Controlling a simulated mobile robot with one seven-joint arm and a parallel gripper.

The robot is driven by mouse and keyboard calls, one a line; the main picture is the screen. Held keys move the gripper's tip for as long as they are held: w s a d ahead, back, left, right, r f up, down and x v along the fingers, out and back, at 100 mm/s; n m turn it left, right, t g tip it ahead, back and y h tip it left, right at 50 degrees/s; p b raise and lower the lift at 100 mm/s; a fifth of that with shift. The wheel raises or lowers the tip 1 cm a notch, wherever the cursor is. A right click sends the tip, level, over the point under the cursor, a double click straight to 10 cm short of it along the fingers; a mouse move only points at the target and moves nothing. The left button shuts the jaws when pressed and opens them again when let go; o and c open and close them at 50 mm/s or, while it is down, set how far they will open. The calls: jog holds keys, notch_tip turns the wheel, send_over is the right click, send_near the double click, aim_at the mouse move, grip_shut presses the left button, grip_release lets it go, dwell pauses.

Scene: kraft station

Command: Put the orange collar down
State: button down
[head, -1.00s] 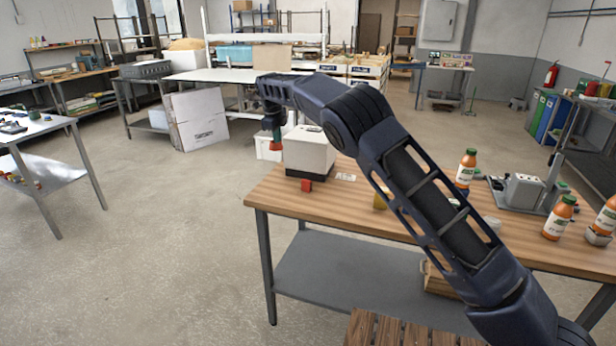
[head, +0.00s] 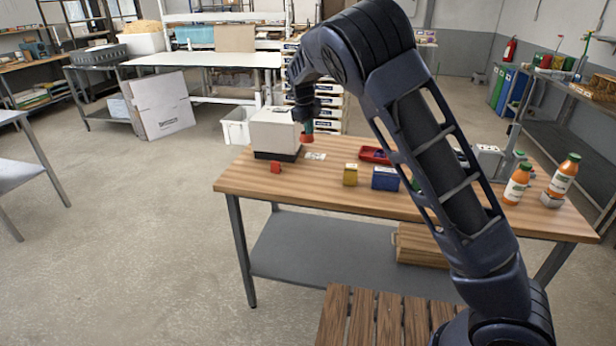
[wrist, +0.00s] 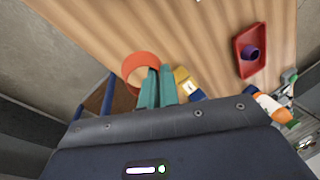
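The orange collar (wrist: 142,70) is a ring at my fingertips in the wrist view, with wood showing through its opening. My gripper (wrist: 158,78) has two teal fingers close together, pinching the near right part of the collar's wall. In the head view the collar (head: 307,138) hangs under my gripper (head: 308,127), just right of the white box, near the far edge of the wooden table (head: 300,190). The gap between the collar and the tabletop cannot be judged clearly.
On the table are a white box (head: 275,132), a small red block (head: 276,168), a yellow container (head: 350,174), a blue box (head: 385,178), a red tray (head: 374,155) and orange bottles (head: 517,184). The tray holds a purple piece (wrist: 250,53).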

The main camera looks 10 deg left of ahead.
jog(key=s+x, duration=0.1)
jog(key=x, duration=0.4)
jog(key=s+a+x, duration=0.1)
jog(key=x, duration=0.5)
jog(key=s+f+x, duration=0.1)
jog(key=x, duration=0.5)
jog(key=shift+s+a+f, duration=0.1)
jog(key=shift+s+a, duration=0.1)
jog(key=shift+a, duration=0.1)
jog(key=shift+f, duration=0.1)
jog(key=c, duration=1.6)
grip_release()
jog(key=shift+c, duration=0.2)
jog(key=d+v, duration=0.1)
jog(key=v, duration=1.1)
jog(key=shift+a, duration=0.45)
